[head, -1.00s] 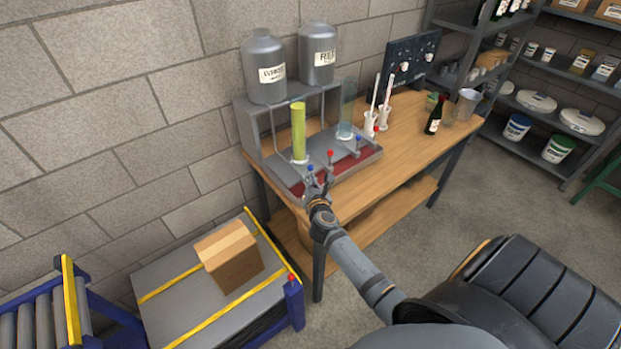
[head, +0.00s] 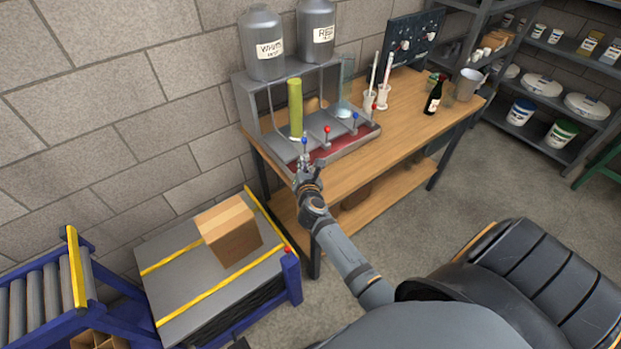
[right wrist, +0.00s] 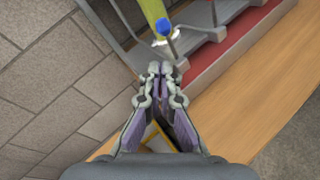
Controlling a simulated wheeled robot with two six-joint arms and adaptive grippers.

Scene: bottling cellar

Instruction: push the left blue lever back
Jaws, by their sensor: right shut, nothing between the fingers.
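The left blue lever (head: 305,141) stands upright at the front left of the grey dispenser stand (head: 247,108). Its round blue knob (right wrist: 163,27) also shows in the right wrist view, just beyond the fingertips. My right gripper (head: 303,160) is shut and empty, close in front of this lever and a little below its knob. In the right wrist view its fingertips (right wrist: 161,69) are together, with a small gap to the knob; I cannot tell whether they touch the lever's stem. My left gripper is not in view.
A red lever (head: 326,129) and another blue lever (head: 355,116) stand to the right. Behind the left lever is a yellow-green filled cylinder (head: 295,108). Two grey tanks (head: 262,45) sit on top. A dark bottle (head: 433,98) stands on the wooden table (head: 400,128).

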